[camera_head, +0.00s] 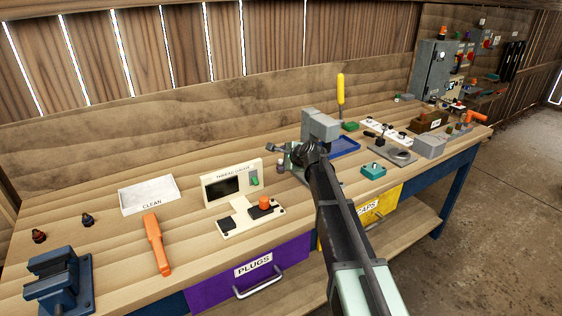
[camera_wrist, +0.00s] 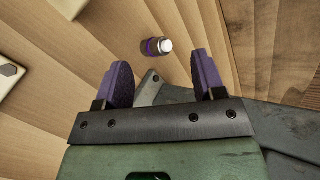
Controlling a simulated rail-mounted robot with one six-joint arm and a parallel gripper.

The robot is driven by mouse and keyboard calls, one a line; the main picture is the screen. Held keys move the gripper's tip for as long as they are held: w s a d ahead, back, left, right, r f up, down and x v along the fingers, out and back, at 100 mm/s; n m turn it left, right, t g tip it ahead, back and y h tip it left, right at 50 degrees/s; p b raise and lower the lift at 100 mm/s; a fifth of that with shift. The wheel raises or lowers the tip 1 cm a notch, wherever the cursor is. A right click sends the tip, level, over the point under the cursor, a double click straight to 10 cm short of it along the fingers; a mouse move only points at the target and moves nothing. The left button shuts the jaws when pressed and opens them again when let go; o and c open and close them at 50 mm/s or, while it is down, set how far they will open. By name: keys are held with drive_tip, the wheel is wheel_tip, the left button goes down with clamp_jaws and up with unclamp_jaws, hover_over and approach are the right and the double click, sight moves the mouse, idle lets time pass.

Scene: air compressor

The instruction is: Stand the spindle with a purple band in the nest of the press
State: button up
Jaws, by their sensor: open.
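The spindle with a purple band (camera_wrist: 157,46) is a small dark part with a bright metal end. In the wrist view it lies beyond my fingertips, roughly between them and apart from both. A small dark part beside the press in the head view (camera_head: 281,168) appears to be the same spindle. My gripper (camera_wrist: 161,58) is open and empty, with purple finger pads on either side. In the head view my arm ends in front of the grey press (camera_head: 320,125). My arm covers much of the press, and I cannot make out its nest.
The thread gauge (camera_head: 234,184) stands left of the press on the bench. A blue tray (camera_head: 345,147) and teal block (camera_head: 373,170) lie to the right. Purple (camera_head: 248,275) and yellow (camera_head: 382,206) drawers are below. Bare wood surrounds the spindle in the wrist view.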

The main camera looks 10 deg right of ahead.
sight(281, 162)
drive_tip(key=w+f+n+h+b, duration=0.1)
drive_tip(key=n, duration=0.5)
drive_tip(key=w+f+n+h+b, duration=0.1)
drive_tip(key=w+n, duration=0.1)
drive_tip(key=n, duration=0.5)
drive_tip(key=w+d+f+n+b, duration=0.1)
drive_tip(key=f+n, duration=0.1)
drive_tip(key=n, duration=0.5)
drive_tip(key=shift+w+d+h, duration=0.1)
drive_tip(key=shift+w+h, duration=0.2)
drive_tip(key=shift+h, duration=0.1)
drive_tip(key=shift+w, duration=0.1)
drive_tip(key=b+x, duration=0.2)
drive_tip(key=x, duration=0.1)
drive_tip(key=b+x, duration=0.1)
drive_tip(key=shift+a+f+b, duration=0.25)
drive_tip(key=shift+f+b, duration=0.15)
drive_tip(key=shift+f, duration=0.1)
drive_tip(key=shift+w+a, duration=0.1)
drive_tip(key=shift+w, duration=0.25)
drive_tip(key=shift+s+r, duration=0.1)
drive_tip(key=shift+r, duration=0.05)
clamp_jaws()
